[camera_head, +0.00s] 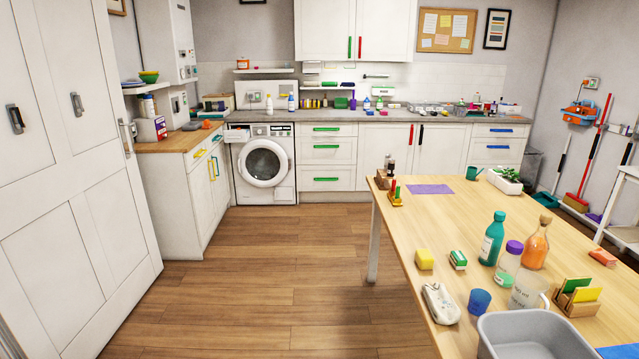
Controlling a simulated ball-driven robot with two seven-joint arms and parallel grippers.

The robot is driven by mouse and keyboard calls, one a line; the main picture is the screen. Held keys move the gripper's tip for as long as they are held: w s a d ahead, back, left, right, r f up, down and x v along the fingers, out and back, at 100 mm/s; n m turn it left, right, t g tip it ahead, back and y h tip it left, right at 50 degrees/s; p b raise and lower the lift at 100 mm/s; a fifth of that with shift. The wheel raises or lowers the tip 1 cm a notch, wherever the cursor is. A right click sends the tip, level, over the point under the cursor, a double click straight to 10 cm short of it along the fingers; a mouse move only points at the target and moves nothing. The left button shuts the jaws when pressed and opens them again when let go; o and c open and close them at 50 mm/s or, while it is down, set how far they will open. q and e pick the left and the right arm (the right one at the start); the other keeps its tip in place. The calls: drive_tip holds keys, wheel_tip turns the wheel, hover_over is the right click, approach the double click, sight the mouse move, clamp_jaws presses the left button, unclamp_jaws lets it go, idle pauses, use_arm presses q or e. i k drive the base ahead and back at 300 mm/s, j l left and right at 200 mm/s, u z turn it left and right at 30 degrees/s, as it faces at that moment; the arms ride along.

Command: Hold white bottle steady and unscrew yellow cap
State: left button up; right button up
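Two small white bottles stand on the far counter above the washing machine, a left one (269,105) and a right one (291,104). Both look upright. They are too far away for me to tell the colour of their caps, and I cannot make out a yellow cap for certain. More small bottles stand along the counter to the right, also too small to read. Neither of my grippers is in view.
A wooden table (440,222) fills the right foreground, holding a teal bottle (492,240), an orange bottle (536,245), a blue cup (479,301) and a grey basin (535,335). Open wooden floor (290,265) leads to the washing machine (264,165). A white door (75,160) stands left.

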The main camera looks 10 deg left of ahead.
sight(269, 105)
drive_tip(key=i+u, duration=0.3)
drive_tip(key=i, duration=3.35)
drive_tip(key=i+u, duration=0.1)
drive_tip(key=i, duration=1.25)
drive_tip(key=i+l+u, duration=0.15)
drive_tip(key=i, duration=0.25)
drive_tip(key=i+l+u, duration=0.2)
drive_tip(key=i, duration=0.2)
drive_tip(key=i+j+z, duration=0.15)
drive_tip(key=i+j, duration=0.15)
drive_tip(key=i, duration=0.25)
drive_tip(key=i+j+z, duration=0.15)
drive_tip(key=i+j, duration=0.2)
drive_tip(key=i, duration=0.2)
